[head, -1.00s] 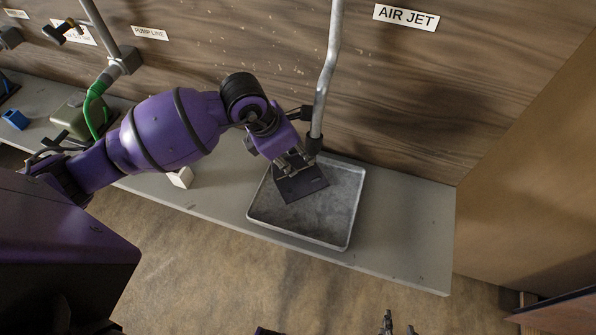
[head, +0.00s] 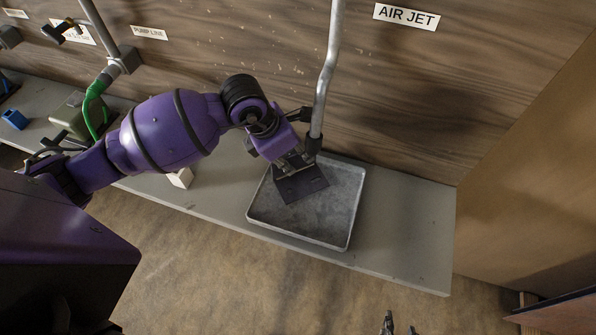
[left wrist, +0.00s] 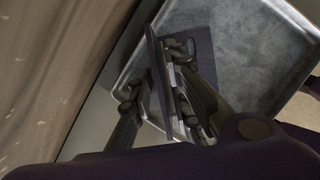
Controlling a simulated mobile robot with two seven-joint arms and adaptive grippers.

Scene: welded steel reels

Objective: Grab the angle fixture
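The angle fixture (head: 303,187) is a dark plate with an upright flange. It is over the grey metal tray; whether it rests on the tray floor cannot be told. My left gripper (head: 287,163) is at its upper edge. In the left wrist view, the flange (left wrist: 153,52) stands between the fingers of my left gripper (left wrist: 152,82). A gap shows between the left finger and the flange, so the gripper looks open around it. Where the right finger meets the fixture is unclear. My right gripper (head: 399,326) shows only its two spread fingertips at the bottom edge.
The shallow tray (head: 352,215) sits on a grey shelf (head: 410,235) against the wood wall. The air jet pipe (head: 325,80) comes down close beside my left gripper. A white block (head: 180,178) and a green-ended hose (head: 95,100) are to the left. The shelf's right end is clear.

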